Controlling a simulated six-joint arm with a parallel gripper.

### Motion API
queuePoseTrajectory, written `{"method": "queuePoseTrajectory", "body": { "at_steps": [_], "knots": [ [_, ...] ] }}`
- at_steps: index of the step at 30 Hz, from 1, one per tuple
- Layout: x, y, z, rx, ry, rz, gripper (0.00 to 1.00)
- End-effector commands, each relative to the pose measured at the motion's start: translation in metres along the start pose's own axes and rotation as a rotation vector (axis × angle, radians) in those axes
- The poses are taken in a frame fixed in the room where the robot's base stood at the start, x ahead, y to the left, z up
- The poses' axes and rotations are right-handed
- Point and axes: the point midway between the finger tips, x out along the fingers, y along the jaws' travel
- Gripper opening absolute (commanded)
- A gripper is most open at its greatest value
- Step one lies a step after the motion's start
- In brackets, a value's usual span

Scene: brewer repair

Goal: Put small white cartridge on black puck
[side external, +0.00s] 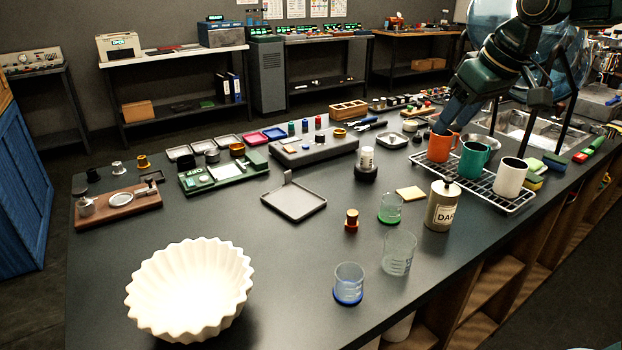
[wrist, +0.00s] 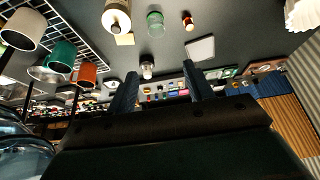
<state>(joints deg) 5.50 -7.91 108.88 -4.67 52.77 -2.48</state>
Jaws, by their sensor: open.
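The small white cartridge (side external: 367,157) stands upright on top of the black puck (side external: 366,174), near the middle of the table in the side external view. In the wrist view the cartridge (wrist: 147,69) shows beyond my fingers, small and dim. My gripper (side external: 442,128) is behind and above the orange mug in the side external view, to the right of the cartridge and well apart from it. In the wrist view my gripper (wrist: 160,92) has its two fingers spread with nothing held between them.
A wire rack (side external: 478,184) holds the orange mug (side external: 441,147), green mug (side external: 473,160) and white mug (side external: 510,177). A canister (side external: 441,206), yellow pad (side external: 410,194) and several glass beakers stand in front. A grey tray (side external: 296,200) lies left of the puck.

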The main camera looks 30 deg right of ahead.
Motion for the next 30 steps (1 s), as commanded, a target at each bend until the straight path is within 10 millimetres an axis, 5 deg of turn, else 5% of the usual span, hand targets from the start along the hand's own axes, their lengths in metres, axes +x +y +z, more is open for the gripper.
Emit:
{"method": "queuePoseTrajectory", "body": {
  "at_steps": [9, 18, 24, 30],
  "knots": [
    [-0.028, -0.017, 0.09, 0.009, 0.018, 0.003, 0.52],
    [-0.03, -0.025, 0.173, 0.016, 0.029, 0.006, 0.52],
    [-0.025, -0.026, 0.204, 0.021, 0.032, 0.007, 0.52],
    [-0.023, -0.026, 0.212, 0.022, 0.032, 0.007, 0.52]
  ]
}}
